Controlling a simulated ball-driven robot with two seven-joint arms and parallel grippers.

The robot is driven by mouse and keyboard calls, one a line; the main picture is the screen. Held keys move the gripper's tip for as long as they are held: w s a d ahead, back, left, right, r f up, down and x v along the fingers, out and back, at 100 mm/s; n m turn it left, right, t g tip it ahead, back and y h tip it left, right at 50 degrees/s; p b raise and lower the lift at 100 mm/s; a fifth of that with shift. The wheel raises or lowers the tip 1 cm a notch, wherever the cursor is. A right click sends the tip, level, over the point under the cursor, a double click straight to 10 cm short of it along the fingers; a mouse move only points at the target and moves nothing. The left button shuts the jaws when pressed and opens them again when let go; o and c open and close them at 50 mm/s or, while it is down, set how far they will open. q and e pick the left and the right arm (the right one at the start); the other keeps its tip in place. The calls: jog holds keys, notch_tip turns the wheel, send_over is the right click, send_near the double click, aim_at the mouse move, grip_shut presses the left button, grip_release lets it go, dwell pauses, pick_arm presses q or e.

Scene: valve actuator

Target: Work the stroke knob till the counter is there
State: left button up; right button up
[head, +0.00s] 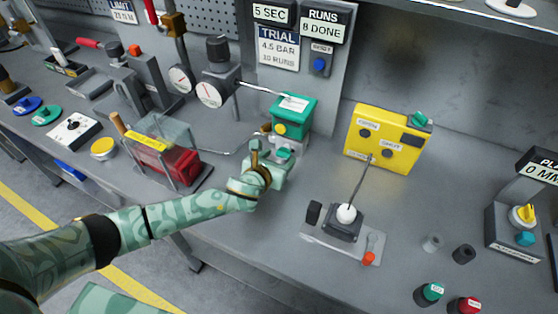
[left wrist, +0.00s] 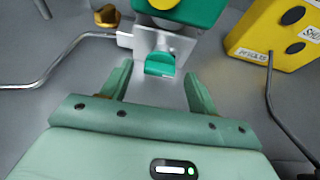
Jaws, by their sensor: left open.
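A green valve actuator (head: 295,117) with a yellow round part stands at the middle of the bench. A small teal knob (head: 284,153) sits on the metal block below it and also shows in the left wrist view (left wrist: 160,64). I cannot read a label saying which knob is the stroke knob. My left gripper (head: 271,158) is open in front of the teal knob. In the left wrist view the knob is between and just beyond the open fingers (left wrist: 157,76), with no contact visible. A counter display (head: 323,26) reads RUNS 8 DONE. The TRIAL card (head: 280,47) reads 4.5 BAR, 10 RUNS. My right gripper is out of view.
A yellow box (head: 386,139) stands right of the actuator. A joystick unit (head: 346,222) is nearer the front. A red tank in a frame (head: 170,160) and gauges (head: 209,94) are left. A panel (head: 513,232) with yellow and teal knobs stands far right.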

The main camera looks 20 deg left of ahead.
pick_arm(q)
jog(key=shift+w+f, duration=0.1)
jog(key=shift+w, duration=0.2)
jog(key=c, duration=1)
